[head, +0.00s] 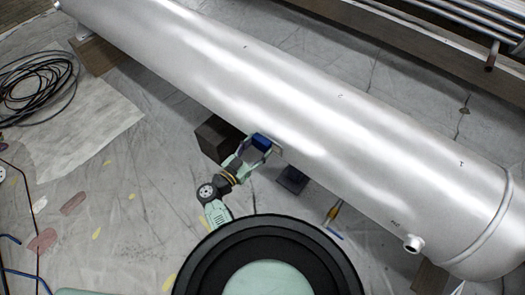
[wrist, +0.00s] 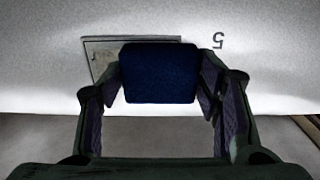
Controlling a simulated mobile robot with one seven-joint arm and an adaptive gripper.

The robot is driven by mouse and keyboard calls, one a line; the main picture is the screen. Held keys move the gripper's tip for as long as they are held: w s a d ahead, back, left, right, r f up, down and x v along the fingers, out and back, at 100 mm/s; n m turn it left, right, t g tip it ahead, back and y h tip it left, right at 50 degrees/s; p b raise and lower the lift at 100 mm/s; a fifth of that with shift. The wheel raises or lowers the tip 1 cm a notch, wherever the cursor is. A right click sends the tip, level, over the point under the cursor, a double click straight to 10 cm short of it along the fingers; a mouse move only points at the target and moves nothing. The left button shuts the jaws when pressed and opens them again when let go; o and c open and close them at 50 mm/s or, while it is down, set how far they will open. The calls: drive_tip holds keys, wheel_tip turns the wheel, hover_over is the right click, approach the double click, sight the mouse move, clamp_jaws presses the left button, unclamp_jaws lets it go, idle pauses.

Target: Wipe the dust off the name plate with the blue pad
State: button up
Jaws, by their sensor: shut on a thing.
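My gripper (head: 250,155) is shut on the blue pad (head: 261,141), close to the lower side of a large silver cylinder (head: 330,110). In the wrist view the pad (wrist: 160,73) is dark blue and sits between both fingers of the gripper (wrist: 160,85). Behind it, the name plate (wrist: 101,55) is a thin-edged grey rectangle on the cylinder's pale surface. The pad and left finger hide much of the plate. I cannot tell whether the pad touches it. Dust is hard to make out on the visible part.
A dark block (head: 217,138) supports the cylinder beside my gripper. A short pipe stub (head: 412,243) sticks out at lower right. Coiled black cable (head: 38,88) lies at left.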

sight(280, 152)
drive_tip(key=shift+w+a, duration=0.35)
drive_tip(key=shift+a, duration=0.05)
drive_tip(key=shift+r, duration=0.15)
drive_tip(key=shift+p, duration=0.45)
drive_tip(key=shift+s, duration=0.1)
drive_tip(key=shift+s+d+p, duration=0.6)
drive_tip(key=shift+d+p, duration=0.15)
drive_tip(key=shift+d, duration=0.15)
drive_tip(key=shift+s+d+p, duration=0.55)
drive_tip(key=shift+d+p, duration=0.15)
drive_tip(key=shift+d, duration=0.2)
drive_tip(key=shift+s+d+p, duration=0.6)
drive_tip(key=shift+d+p, duration=0.1)
drive_tip(key=shift+d, duration=0.15)
drive_tip(key=shift+s+d+p, duration=0.4)
drive_tip(key=shift+s+d, duration=0.15)
drive_tip(key=shift+d, duration=0.15)
